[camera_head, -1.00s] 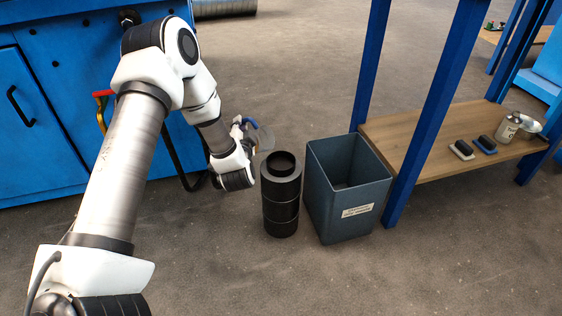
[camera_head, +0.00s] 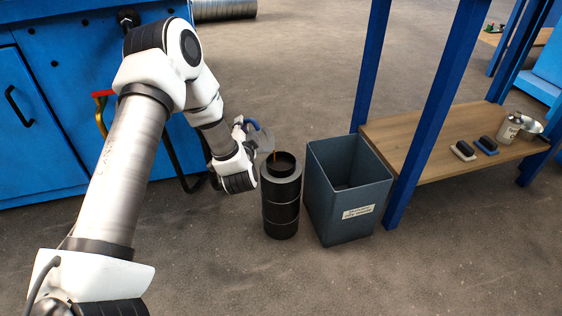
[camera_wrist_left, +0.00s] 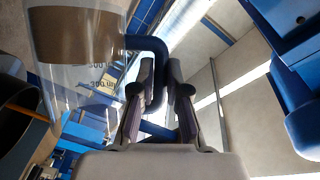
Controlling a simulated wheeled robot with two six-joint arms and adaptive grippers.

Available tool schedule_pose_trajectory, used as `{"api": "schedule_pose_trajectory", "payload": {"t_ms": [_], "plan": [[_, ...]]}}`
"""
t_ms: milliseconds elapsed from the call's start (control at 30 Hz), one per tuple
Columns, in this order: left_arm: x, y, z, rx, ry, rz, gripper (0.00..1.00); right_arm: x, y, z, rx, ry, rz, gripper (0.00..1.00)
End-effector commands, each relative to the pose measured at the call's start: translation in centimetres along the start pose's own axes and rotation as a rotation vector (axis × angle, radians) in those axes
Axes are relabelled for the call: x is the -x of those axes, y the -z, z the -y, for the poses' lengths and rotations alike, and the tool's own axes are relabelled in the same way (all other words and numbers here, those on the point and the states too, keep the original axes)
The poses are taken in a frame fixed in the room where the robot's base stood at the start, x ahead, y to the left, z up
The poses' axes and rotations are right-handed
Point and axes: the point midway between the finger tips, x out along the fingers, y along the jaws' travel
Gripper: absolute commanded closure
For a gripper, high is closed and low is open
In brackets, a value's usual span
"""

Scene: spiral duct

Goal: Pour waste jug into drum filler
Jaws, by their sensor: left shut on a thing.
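The waste jug (camera_head: 262,138) is clear with a blue handle and is tilted over the drum filler. My left gripper (camera_head: 240,131) is shut on its handle, and in the left wrist view the gripper's fingers (camera_wrist_left: 160,85) close around the blue handle (camera_wrist_left: 150,42). The jug (camera_wrist_left: 85,72) shows brown liquid there. A thin orange-brown stream (camera_head: 274,155) runs from the jug down to the drum filler (camera_head: 281,205), a black drum with a round opening on top. Its dark rim (camera_wrist_left: 12,120) shows at the left edge of the wrist view. The right gripper is out of view.
A grey-blue open bin (camera_head: 345,200) with a label stands just right of the drum. A blue-framed bench with a wooden shelf (camera_head: 430,150) holds brushes and a bottle. A blue cabinet (camera_head: 40,120) stands behind my left arm. The floor in front is clear.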

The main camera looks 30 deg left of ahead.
Motion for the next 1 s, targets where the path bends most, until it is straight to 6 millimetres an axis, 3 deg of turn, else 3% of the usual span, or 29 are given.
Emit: {"api": "schedule_pose_trajectory", "payload": {"t_ms": [1000], "plan": [[0.19,0.52,0.08,-0.048,0.02,-0.011,1.0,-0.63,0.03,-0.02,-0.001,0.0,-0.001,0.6]]}}
